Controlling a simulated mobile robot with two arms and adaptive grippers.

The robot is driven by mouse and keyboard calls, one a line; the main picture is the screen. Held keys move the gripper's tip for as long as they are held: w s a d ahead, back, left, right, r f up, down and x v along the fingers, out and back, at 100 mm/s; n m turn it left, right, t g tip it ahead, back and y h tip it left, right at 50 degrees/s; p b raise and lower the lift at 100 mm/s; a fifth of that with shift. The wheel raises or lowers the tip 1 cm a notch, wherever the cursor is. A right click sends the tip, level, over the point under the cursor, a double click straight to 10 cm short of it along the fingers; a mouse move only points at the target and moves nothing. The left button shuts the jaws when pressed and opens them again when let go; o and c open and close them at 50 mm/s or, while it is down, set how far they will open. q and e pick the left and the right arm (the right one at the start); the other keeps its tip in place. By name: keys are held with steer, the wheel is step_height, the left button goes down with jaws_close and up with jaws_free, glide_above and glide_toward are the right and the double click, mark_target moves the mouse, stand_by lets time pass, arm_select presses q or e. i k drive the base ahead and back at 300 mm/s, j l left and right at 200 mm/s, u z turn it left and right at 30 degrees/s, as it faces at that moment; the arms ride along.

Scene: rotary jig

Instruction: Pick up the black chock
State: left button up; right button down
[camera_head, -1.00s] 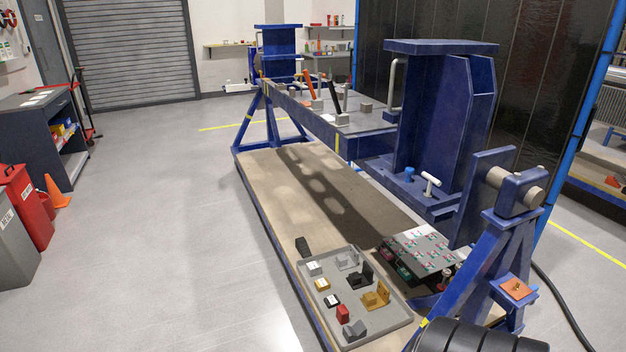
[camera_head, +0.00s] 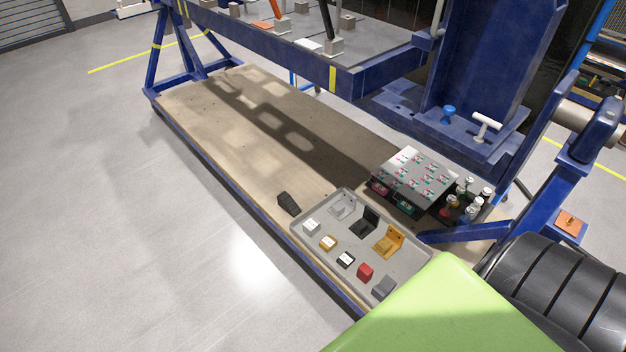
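A black chock (camera_head: 288,203), small and wedge-like, lies on the wooden base board just outside the left corner of the grey tray (camera_head: 313,262). Inside the tray stands a black angle-shaped piece (camera_head: 364,221), beside a yellow bracket. Neither of my grippers shows in the head view. A black ribbed part and a light green surface, which look like parts of my own arm, fill the lower right corner.
The tray also holds a yellow bracket (camera_head: 388,241), a red block (camera_head: 365,271) and several small grey, white and yellow pieces. A box with a patterned top (camera_head: 414,175) and several small bottles (camera_head: 468,201) stand behind it. The blue jig frame (camera_head: 345,80) rises above the board; the floor at left is clear.

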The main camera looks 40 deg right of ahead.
mark_target(287, 202)
steer(key=i+j+z, duration=0.15)
steer(key=i+z, duration=0.35)
steer(key=i+j+z, duration=0.25)
steer(key=z, duration=0.2)
steer(key=i+j+z, duration=0.35)
steer(key=z, duration=0.15)
steer(key=i+j+z, duration=0.2)
steer(key=j+z, duration=0.3)
steer(key=i+j, duration=0.05)
steer(key=j, duration=0.05)
